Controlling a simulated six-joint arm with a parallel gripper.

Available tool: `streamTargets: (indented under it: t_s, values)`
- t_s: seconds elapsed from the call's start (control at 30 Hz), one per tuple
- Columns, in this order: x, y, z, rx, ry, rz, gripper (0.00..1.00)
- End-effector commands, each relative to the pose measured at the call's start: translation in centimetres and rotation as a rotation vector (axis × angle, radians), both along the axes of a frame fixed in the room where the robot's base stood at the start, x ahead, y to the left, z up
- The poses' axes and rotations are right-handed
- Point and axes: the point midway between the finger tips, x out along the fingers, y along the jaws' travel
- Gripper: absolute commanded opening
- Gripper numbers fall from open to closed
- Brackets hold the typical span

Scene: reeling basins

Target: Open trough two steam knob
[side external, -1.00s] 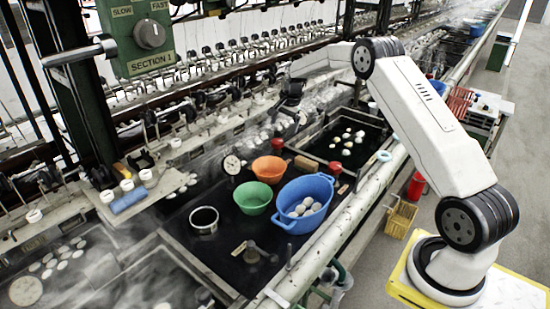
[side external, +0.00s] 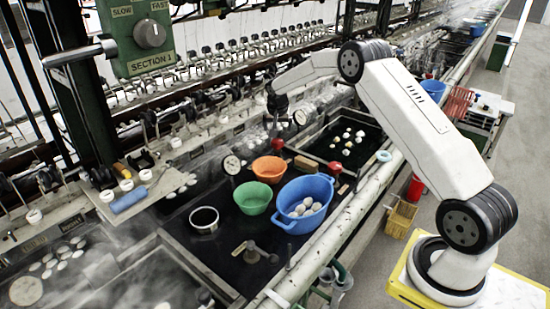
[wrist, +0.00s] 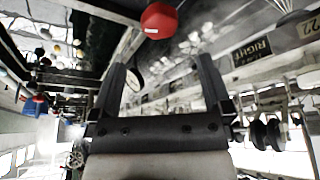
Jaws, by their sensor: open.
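I cannot tell which belongs to trough two. A round red knob (wrist: 158,20) lies beyond the fingertips, at the top of that view. A dial gauge (wrist: 133,78) shows beside the left finger.
A blue tub (side external: 318,188) of cocoons, an orange bowl (side external: 270,169) and a green bowl (side external: 253,197) stand in the near basin. A gauge (side external: 300,117) is close to my gripper. A RIGHT label (wrist: 252,50) shows in the wrist view. Steam drifts at left.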

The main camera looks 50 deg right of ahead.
Motion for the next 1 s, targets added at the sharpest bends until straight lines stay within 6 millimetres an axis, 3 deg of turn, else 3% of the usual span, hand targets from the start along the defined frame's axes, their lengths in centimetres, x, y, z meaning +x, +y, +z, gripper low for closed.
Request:
streamTargets:
  t_s: [0.27, 1.0]
  values:
    - [0.2, -0.3, -0.9, 0.001, 0.0, -0.001, 1.0]
    - [1.8, -2.2, -6.8, 0.001, -0.001, -0.001, 1.0]
